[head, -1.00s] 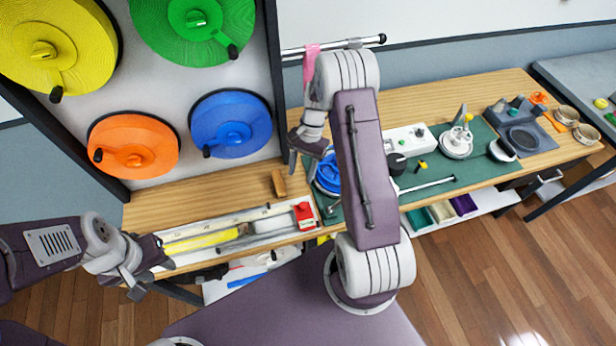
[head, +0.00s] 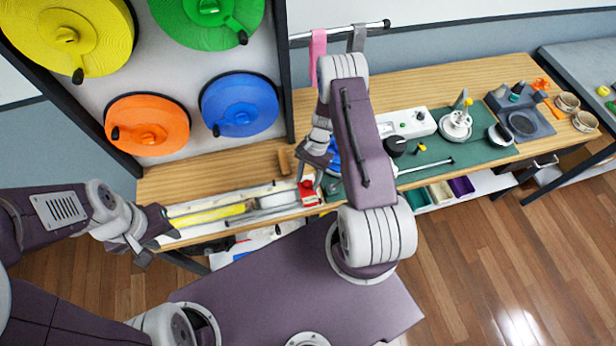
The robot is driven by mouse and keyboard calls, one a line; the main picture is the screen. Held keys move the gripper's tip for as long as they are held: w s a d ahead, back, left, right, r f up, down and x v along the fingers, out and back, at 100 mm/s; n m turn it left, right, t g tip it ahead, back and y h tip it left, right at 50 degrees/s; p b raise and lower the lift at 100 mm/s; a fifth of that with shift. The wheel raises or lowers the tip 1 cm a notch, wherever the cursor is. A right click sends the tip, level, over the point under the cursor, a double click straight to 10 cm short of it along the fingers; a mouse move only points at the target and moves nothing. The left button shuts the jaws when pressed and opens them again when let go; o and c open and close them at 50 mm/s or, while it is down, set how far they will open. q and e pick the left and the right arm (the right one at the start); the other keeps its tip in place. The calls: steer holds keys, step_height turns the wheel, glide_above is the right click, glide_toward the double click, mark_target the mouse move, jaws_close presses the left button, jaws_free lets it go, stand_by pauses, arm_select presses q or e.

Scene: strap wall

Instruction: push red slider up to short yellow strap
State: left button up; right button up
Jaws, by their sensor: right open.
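The red slider (head: 309,196) sits at the right end of a pale tray (head: 283,208) along the front of the wooden table. The short yellow strap (head: 208,215) lies in the same tray, left of the slider, with a grey strip in between. My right gripper (head: 311,185) is open, pointing down at the red slider and partly covering it; I cannot tell whether it touches. My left gripper (head: 144,250) is at the tray's left end, near the table's front edge, and its jaws are too unclear to read.
Coloured reels, including a blue reel (head: 239,104) and an orange reel (head: 148,125), hang on the board behind. A small wooden block (head: 284,160) stands behind the tray. A green mat (head: 440,150) with tools lies to the right.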

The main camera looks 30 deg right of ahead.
steer(key=shift+w+d, duration=0.1)
steer(key=shift+w, duration=0.05)
jaws_close()
stand_by(1.2)
